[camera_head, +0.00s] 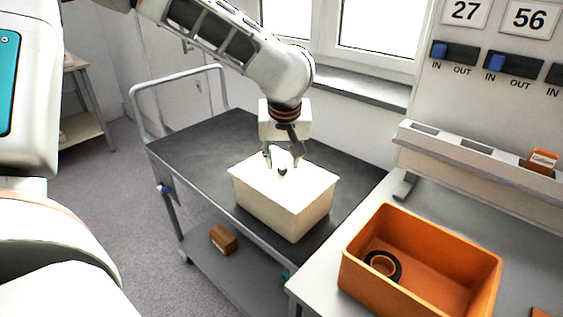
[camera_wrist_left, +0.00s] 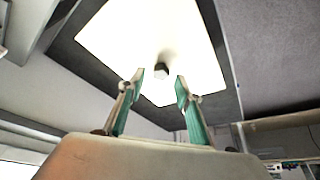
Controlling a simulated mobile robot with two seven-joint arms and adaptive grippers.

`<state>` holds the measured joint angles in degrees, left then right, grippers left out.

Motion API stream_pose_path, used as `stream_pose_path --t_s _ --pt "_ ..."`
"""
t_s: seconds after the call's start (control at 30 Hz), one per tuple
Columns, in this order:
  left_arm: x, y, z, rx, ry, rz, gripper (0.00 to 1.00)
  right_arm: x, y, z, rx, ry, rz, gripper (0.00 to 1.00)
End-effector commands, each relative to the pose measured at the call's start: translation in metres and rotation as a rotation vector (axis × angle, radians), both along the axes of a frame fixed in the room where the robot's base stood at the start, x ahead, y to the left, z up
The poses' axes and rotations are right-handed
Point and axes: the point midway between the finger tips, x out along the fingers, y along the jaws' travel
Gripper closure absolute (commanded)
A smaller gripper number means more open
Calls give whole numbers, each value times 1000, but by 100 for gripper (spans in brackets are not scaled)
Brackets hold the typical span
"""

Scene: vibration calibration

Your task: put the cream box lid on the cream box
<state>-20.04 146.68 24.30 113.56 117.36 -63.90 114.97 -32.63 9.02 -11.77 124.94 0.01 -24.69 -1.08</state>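The cream box (camera_head: 283,212) stands on the dark top of a cart. The cream box lid (camera_head: 307,185) lies over its opening, its edges roughly in line with the box rim; I cannot tell whether it is fully seated. A dark knob (camera_head: 283,171) stands up in the middle of the lid. My left gripper (camera_head: 283,160) is just above the lid, pointing down, with its fingers apart. In the left wrist view the lid (camera_wrist_left: 118,38) looks bright, and the knob (camera_wrist_left: 161,71) shows between the separated fingertips with gaps on both sides. My right gripper is not in view.
The cart (camera_head: 190,150) has a push handle at its left end and a small brown box (camera_head: 223,239) on its lower shelf. An orange crate (camera_head: 440,262) holding a dark ring-shaped roll (camera_head: 382,266) stands on the grey bench at right. Cart top left of the box is clear.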

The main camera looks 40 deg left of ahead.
Motion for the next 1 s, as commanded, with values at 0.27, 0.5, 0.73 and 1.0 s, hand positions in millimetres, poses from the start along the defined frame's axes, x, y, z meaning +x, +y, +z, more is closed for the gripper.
stream_pose_path --t_s 0.27,0.5,0.73,1.0 --pt "-17 -15 61 -2 -12 -2 66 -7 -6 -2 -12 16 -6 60" --pt "-29 -25 96 0 -8 -1 66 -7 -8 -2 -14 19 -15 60" --pt "-33 -29 108 -1 -3 -1 66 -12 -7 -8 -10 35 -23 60" --pt "-33 -29 107 -1 -2 -1 66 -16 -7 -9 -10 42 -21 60"
